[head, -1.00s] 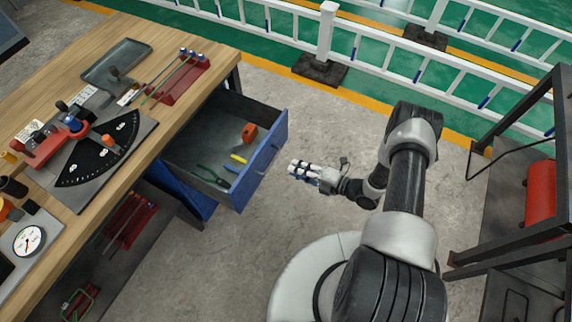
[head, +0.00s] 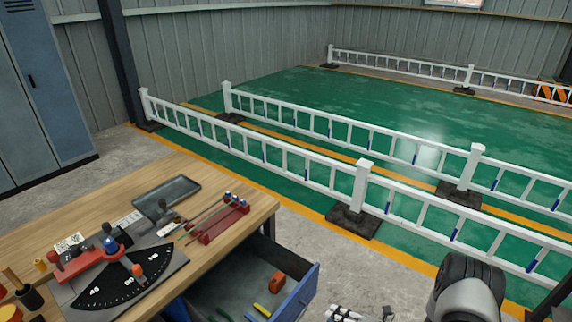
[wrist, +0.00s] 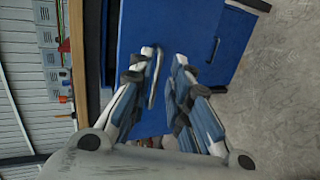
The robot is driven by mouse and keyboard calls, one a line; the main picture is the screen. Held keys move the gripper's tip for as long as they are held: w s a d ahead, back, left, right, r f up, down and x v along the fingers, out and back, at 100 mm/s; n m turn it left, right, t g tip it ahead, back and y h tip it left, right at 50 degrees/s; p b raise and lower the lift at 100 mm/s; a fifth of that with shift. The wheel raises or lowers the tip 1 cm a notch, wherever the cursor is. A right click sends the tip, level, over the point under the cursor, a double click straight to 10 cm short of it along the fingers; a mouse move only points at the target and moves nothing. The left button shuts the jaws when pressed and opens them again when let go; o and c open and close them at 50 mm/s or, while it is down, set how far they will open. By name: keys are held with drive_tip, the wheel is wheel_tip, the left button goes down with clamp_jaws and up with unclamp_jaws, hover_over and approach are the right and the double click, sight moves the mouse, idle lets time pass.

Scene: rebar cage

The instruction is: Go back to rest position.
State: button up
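My gripper (head: 348,314) shows at the bottom edge of the head view, right of the open drawer and apart from it. My arm (head: 468,290) is cut off by the lower edge. In the wrist view, the two fingers of my gripper (wrist: 166,56) stand apart with nothing between them, so it is open and empty. Beyond the fingertips is the blue front of the drawer (wrist: 190,25) with its handle (wrist: 213,50).
The wooden workbench (head: 90,200) stands at the left, with a tray (head: 165,195) and a red tool rack (head: 222,222). Its drawer (head: 302,292) is pulled out, holding an orange block (head: 277,282) and tools. White railings (head: 361,185) run behind.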

drive_tip(key=w+d+r+m+h, duration=0.3)
drive_tip(key=w+d+r, duration=0.15)
drive_tip(key=r, duration=0.25)
drive_tip(key=w+d+r+m+h, duration=0.2)
drive_tip(key=w+d+r+h, duration=0.1)
drive_tip(key=w+r, duration=0.35)
drive_tip(key=s+d+r+m+h, duration=0.1)
drive_tip(key=s+r+m+h, duration=0.2)
drive_tip(key=r, duration=0.6)
drive_tip(key=d+r+m+h, duration=0.2)
drive_tip(key=r+m, duration=0.2)
drive_tip(key=r, duration=0.4)
drive_tip(key=s+a+r+m+g+h, duration=0.15)
drive_tip(key=s+a+r+m, duration=0.4)
drive_tip(key=s, duration=0.55)
drive_tip(key=s+a+r+m+g, duration=0.2)
drive_tip(key=s+r+m, duration=0.4)
drive_tip(key=s+r, duration=0.3)
drive_tip(key=s+a+f+m+g+y, duration=0.1)
drive_tip(key=s+a+m, duration=0.3)
drive_tip(key=s, duration=1)
drive_tip(key=shift+s+a+f+y, duration=0.2)
drive_tip(key=shift+a+y, duration=0.45)
drive_tip(key=shift+a, duration=0.35)
